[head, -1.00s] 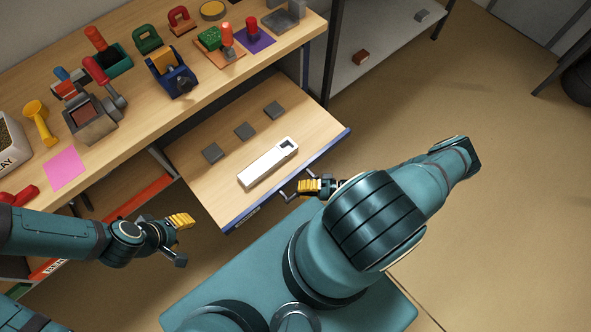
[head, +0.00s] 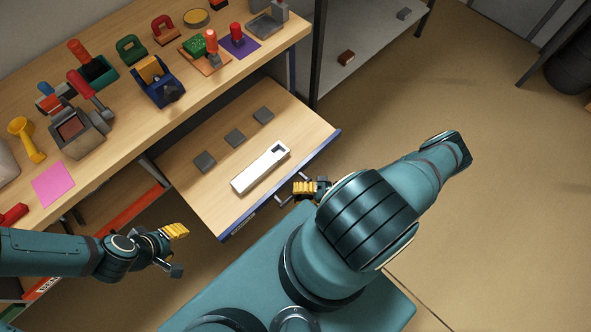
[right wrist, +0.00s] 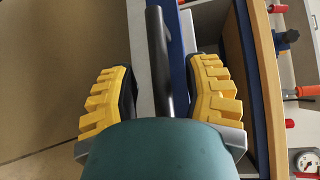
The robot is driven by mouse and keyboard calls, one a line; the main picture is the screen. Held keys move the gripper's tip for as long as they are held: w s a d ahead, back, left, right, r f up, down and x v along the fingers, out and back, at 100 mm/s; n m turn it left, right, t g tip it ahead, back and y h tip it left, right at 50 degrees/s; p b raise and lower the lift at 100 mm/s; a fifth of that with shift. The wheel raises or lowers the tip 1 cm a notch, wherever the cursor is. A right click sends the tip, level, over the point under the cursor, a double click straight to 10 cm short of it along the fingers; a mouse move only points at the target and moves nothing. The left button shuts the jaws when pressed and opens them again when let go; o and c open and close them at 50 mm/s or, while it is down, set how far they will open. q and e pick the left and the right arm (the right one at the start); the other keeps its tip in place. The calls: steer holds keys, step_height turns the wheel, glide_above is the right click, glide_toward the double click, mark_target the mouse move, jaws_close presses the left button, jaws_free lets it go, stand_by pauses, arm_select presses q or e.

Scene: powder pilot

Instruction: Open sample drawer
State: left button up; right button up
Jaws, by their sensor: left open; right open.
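The sample drawer (head: 219,203) stands pulled out from under the workbench in the head view. Its blue front (head: 325,150) faces my body. My right gripper (head: 307,189) is at the drawer front by the handle (head: 283,200). In the right wrist view the dark handle bar (right wrist: 160,50) runs between its open yellow-padded fingers (right wrist: 162,80), with gaps on both sides. My left gripper (head: 176,250) is open and empty, left of the drawer and apart from it.
The workbench (head: 215,88) above carries several tools and fixtures. A red-edged shelf or drawer (head: 120,215) lies below it on the left. A grey shelf (head: 370,35) stands at the back right. Floor on the right (head: 500,180) is clear.

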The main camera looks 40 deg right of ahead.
steer(key=v, duration=1.1)
steer(key=shift+s, duration=0.2)
steer(key=shift+d, duration=0.1)
steer(key=w+a+r+n+g+h, duration=0.1)
steer(key=w+a+r+n+g, duration=0.15)
steer(key=a+g, duration=0.45)
steer(key=w+a+r+n+g+h, duration=0.2)
steer(key=w+a+g, duration=0.2)
steer(key=a+g, duration=0.3)
steer(key=w+a+r+n+t+h, duration=0.2)
steer(key=w+a+r, duration=0.1)
steer(key=a+r, duration=0.2)
steer(key=w+a+r+n+t+h, duration=0.2)
steer(key=w+a+r+h, duration=0.1)
steer(key=r, duration=0.6)
steer(key=shift+w+a+t, duration=0.3)
steer(key=shift+w+a, duration=0.35)
steer(key=shift+a, duration=0.6)
